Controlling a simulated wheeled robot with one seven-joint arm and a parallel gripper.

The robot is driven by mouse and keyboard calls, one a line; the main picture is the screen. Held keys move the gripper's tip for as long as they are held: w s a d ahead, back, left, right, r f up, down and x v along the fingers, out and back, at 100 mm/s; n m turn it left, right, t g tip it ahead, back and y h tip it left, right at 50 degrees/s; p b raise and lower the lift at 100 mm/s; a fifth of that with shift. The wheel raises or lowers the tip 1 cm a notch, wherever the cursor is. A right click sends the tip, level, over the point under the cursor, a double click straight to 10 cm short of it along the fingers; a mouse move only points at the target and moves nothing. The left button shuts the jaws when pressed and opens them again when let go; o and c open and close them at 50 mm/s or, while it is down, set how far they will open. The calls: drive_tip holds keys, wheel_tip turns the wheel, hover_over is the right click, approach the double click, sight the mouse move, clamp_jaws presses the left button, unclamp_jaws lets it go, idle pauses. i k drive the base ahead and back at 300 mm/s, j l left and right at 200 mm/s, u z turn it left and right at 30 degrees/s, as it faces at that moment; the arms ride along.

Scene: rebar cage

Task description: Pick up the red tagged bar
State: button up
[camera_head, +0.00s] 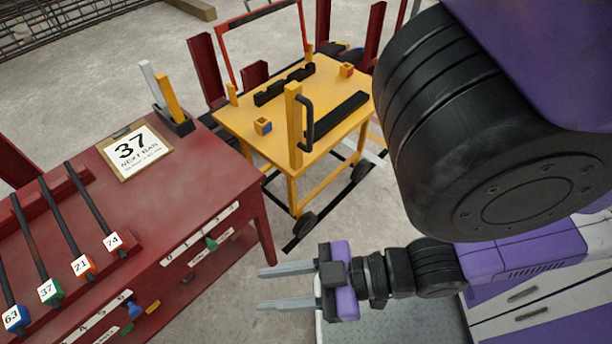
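Several dark bars lie side by side on the red bench at the left, each with a coloured end block and a numbered white tag. The bar with the red block (114,243), tagged 74, is the rightmost; its shaft (88,197) slants up and left. To its left are the orange-block bar (82,266) tagged 21, the green-block bar (50,292) tagged 37 and the blue-block bar (14,318) tagged 63. My gripper (260,289) is open and empty, to the right of the bench, with its two grey fingers pointing left. It is well apart from the bars.
The red bench (200,185) carries a clipboard card reading 37 (135,152) and a holder (178,124) with upright pieces. A yellow wheeled cart (270,125) stands beyond. Floor between bench and gripper is clear.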

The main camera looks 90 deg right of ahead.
sight(116, 246)
drive_tip(key=i+l+u, duration=0.2)
drive_tip(key=u, duration=0.15)
drive_tip(key=i+l+u, duration=0.15)
drive_tip(key=l+u, duration=0.25)
drive_tip(key=j, duration=0.05)
